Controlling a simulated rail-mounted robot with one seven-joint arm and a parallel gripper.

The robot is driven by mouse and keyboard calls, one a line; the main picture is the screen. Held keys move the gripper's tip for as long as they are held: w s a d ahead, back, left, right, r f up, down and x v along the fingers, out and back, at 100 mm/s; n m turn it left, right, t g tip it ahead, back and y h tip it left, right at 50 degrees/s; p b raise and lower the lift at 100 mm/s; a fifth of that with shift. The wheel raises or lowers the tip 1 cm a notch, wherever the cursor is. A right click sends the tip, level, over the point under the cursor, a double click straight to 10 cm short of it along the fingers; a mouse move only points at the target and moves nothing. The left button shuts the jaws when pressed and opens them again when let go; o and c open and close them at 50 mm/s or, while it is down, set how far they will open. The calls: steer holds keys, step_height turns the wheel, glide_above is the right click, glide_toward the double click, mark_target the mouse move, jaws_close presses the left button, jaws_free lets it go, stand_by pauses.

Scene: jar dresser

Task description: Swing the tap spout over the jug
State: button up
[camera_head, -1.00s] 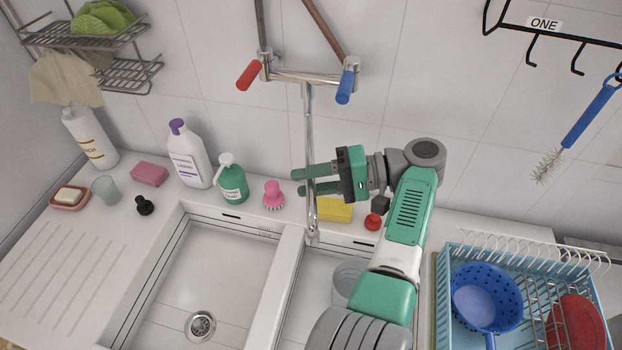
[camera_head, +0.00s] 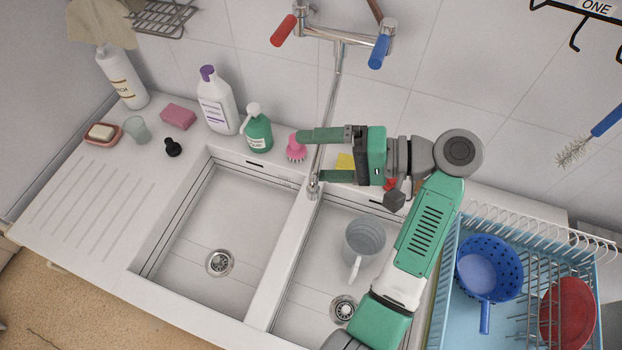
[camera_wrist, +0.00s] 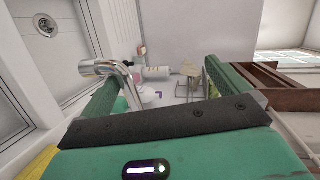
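The chrome tap spout (camera_head: 329,110) hangs down from the wall tap, its outlet end (camera_head: 313,189) above the divider between the two basins. The grey, see-through jug (camera_head: 363,238) stands in the right basin, right of the outlet and nearer the front. My gripper (camera_head: 311,157) is at the spout with its two green fingers apart. The upper finger crosses in front of the spout; the lower fingertip is beside or behind it. In the wrist view the spout (camera_wrist: 100,68) shows near the left finger, its rear part hidden by my gripper. Contact cannot be told.
A pink brush (camera_head: 296,148), green soap bottle (camera_head: 257,130) and white bottle (camera_head: 217,100) stand behind the basins. A yellow sponge (camera_head: 345,161) is partly hidden by my gripper. A blue dish rack (camera_head: 450,290) stands at the right. The left basin (camera_head: 225,220) is empty.

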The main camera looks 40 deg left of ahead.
steer(key=s+d+r, duration=0.2)
steer(key=s+d, duration=0.1)
steer(key=s, duration=0.3)
steer(key=shift+d+n+g, duration=0.2)
steer(key=shift+n+g, duration=0.1)
steer(key=shift+g, duration=0.1)
steer(key=w+a+m+t, duration=0.1)
steer(key=w+f+m+t+y, duration=0.1)
steer(key=w+t, duration=0.1)
steer(key=w+a+m+t, duration=0.1)
steer(key=w, duration=0.1)
steer(key=shift+w+a+f+m+t, duration=0.1)
steer(key=shift+a+f+m+t, duration=0.2)
steer(key=shift+c, duration=0.2)
steer(key=shift+o, duration=0.2)
steer(key=shift+w+f+p+v, duration=0.1)
steer(key=shift+w+p+v, duration=0.05)
steer(key=shift+v, duration=0.75)
steer(key=shift+w+f+p+v, duration=0.1)
steer(key=shift+w+p+v, duration=0.1)
steer(key=shift+v, duration=0.7)
steer(key=d, duration=0.3)
steer(key=shift+s+d+f, duration=0.1)
steer(key=shift+f, duration=0.1)
steer(key=c, duration=1)
steer(key=shift+w+d+r, duration=0.15)
steer(key=shift+w+d, duration=0.75)
steer(key=shift+r+p, duration=0.15)
steer(key=shift+p, duration=0.3)
